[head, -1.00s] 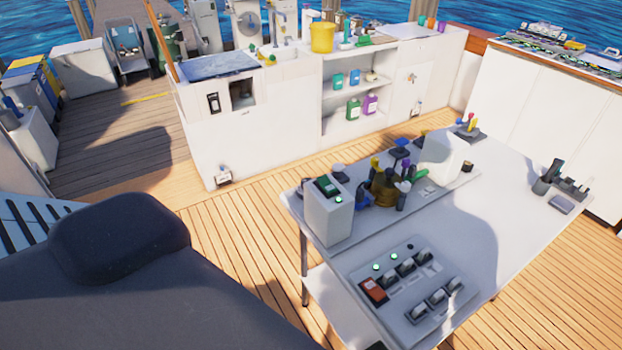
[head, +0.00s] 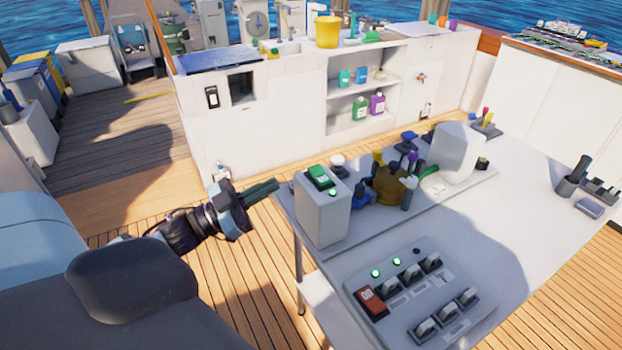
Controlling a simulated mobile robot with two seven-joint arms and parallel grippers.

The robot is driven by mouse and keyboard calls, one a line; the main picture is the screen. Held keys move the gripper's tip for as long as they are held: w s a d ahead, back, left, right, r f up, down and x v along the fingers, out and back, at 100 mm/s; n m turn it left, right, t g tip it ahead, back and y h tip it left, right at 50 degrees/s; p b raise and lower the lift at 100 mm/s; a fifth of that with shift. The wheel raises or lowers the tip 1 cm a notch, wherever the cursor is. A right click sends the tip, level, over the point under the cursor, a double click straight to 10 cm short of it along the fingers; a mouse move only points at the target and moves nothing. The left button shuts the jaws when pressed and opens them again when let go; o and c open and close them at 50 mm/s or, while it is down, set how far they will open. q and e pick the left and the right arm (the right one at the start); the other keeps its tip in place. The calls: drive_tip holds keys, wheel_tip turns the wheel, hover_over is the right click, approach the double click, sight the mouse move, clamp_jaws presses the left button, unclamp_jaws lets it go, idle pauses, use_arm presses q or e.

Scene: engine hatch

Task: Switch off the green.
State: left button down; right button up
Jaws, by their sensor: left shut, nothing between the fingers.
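A green rocker switch (head: 320,177) sits on top of a white box (head: 322,215) at the left end of the table. A small green light glows beside it on the box. My left gripper (head: 274,184) is shut and empty, just left of the box and apart from it, at about the height of its top. A switch panel (head: 418,300) lies on the table in front, with a red switch (head: 371,302), several grey levers and two lit green lights. My right gripper is not in view.
Behind the white box stand a brass-coloured valve body (head: 388,186) with coloured handles and a second white box (head: 457,152). The table (head: 510,230) is clear at its middle right. A white cabinet (head: 280,125) with shelves stands behind.

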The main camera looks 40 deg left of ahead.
use_arm(q)
drive_tip(key=shift+w+r+m+h, duration=0.1)
drive_tip(key=shift+r+m+h, duration=0.2)
drive_tip(key=shift+r, duration=0.35)
wheel_tip(320, 180, up, 3)
drive_tip(key=p, duration=0.2)
hover_over(305, 180)
drive_tip(key=d, duration=0.2)
drive_tip(key=shift+s+a+r, duration=0.15)
drive_tip(key=shift+s+a, duration=0.1)
drive_tip(key=f, duration=0.1)
drive_tip(key=f+b, duration=0.1)
drive_tip(key=shift+w+a+f, duration=0.15)
drive_tip(key=shift+a+f, duration=0.2)
drive_tip(key=shift+w+a+f, duration=0.1)
drive_tip(key=shift+a+f, duration=0.15)
drive_tip(key=shift+f, duration=0.45)
drive_tip(key=shift+a+f+n, duration=0.1)
drive_tip(key=shift+f+n, duration=0.2)
drive_tip(key=shift+n, duration=0.2)
drive_tip(key=shift+r, duration=0.1)
